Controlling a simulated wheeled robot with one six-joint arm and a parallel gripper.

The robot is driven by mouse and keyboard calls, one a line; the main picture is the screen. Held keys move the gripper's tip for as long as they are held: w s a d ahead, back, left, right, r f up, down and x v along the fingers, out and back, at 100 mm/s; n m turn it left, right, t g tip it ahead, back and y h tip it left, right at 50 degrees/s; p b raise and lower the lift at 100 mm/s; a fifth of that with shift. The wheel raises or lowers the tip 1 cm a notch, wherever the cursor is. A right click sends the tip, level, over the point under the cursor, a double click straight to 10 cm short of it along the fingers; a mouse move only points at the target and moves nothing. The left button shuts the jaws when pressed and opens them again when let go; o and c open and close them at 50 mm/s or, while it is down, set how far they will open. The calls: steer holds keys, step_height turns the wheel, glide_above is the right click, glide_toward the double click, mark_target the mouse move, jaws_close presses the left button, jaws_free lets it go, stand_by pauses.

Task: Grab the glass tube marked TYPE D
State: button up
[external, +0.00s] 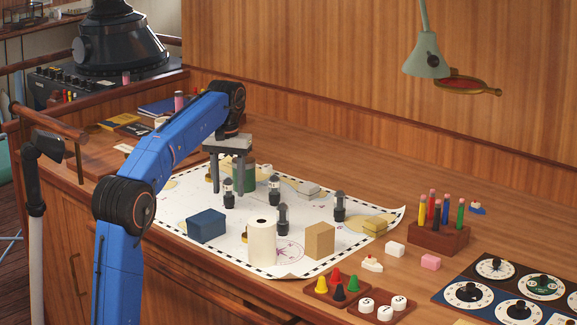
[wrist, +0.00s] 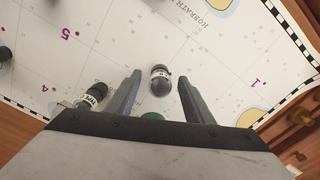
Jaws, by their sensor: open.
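Several small tubes with dark ends and white label bands stand on the chart. One tube (wrist: 160,80) lies between my finger tips in the wrist view, seen from above; its label is too small to read. Another tube (wrist: 93,96) is left of my left finger, its label showing part of the word TYPE, the letter unclear. In the external view, tubes stand below my gripper (external: 230,184), at the near left (external: 228,193), behind centre (external: 274,189), in front (external: 282,219) and at right (external: 339,206). My gripper is open, pointing down, holding nothing. I cannot tell which tube reads TYPE D.
A green cylinder (external: 243,176) stands close behind my gripper. A blue box (external: 206,226), a cream roll (external: 262,243) and a tan block (external: 320,240) stand on the chart's near side. A pencil rack (external: 438,238) is at right, and a lamp (external: 427,62) hangs above.

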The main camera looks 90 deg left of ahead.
mark_target(229, 195)
steer(key=shift+f, duration=1.8)
steer(key=c, duration=1.1)
